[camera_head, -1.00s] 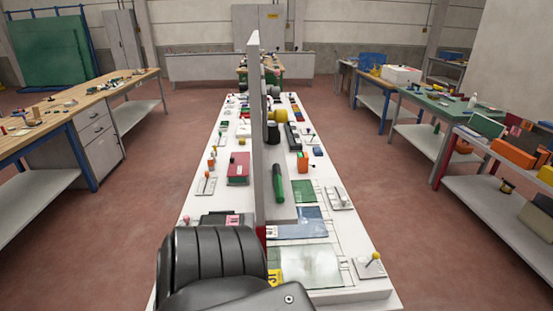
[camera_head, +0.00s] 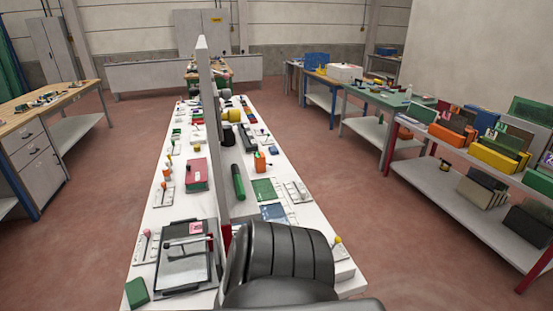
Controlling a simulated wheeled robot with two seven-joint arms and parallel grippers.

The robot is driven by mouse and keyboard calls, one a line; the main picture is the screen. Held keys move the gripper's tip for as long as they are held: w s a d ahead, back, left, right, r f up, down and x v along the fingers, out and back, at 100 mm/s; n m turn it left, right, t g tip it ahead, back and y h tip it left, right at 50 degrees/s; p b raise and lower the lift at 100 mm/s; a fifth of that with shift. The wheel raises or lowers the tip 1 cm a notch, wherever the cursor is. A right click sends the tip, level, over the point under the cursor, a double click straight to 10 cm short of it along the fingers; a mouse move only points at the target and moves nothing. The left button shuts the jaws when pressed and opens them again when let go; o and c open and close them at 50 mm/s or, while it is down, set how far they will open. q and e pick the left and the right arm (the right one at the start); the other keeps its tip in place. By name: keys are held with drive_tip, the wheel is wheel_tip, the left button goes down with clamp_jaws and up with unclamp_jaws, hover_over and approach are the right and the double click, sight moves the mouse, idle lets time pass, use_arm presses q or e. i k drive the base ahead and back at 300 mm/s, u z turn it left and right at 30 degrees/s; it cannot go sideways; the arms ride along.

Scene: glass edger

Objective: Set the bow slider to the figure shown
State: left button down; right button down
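I cannot tell which control is the bow slider. Several white plates with small knobs lie on the long white bench (camera_head: 145,272). One plate with a pink knob (camera_head: 147,233) is at the near left, and another plate (camera_head: 165,197) lies behind it. A plate (camera_head: 297,191) lies right of the upright divider (camera_head: 208,110). A yellow knob (camera_head: 338,240) shows at the near right edge, its base partly hidden. A pink label (camera_head: 196,227) sits on a dark device (camera_head: 184,262); its writing is too small to read. Neither gripper is in view.
A black ribbed shape (camera_head: 290,255) fills the near foreground and hides the bench's near right part. A green block (camera_head: 137,292) lies at the near left corner. Shelves (camera_head: 440,165) stand at right, a wooden workbench (camera_head: 50,112) at left. Red floor is open on both sides.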

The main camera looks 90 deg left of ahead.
sight(147, 233)
drive_tip(key=u, duration=0.05)
drive_tip(key=k, duration=2.7)
drive_tip(key=u, duration=2.75)
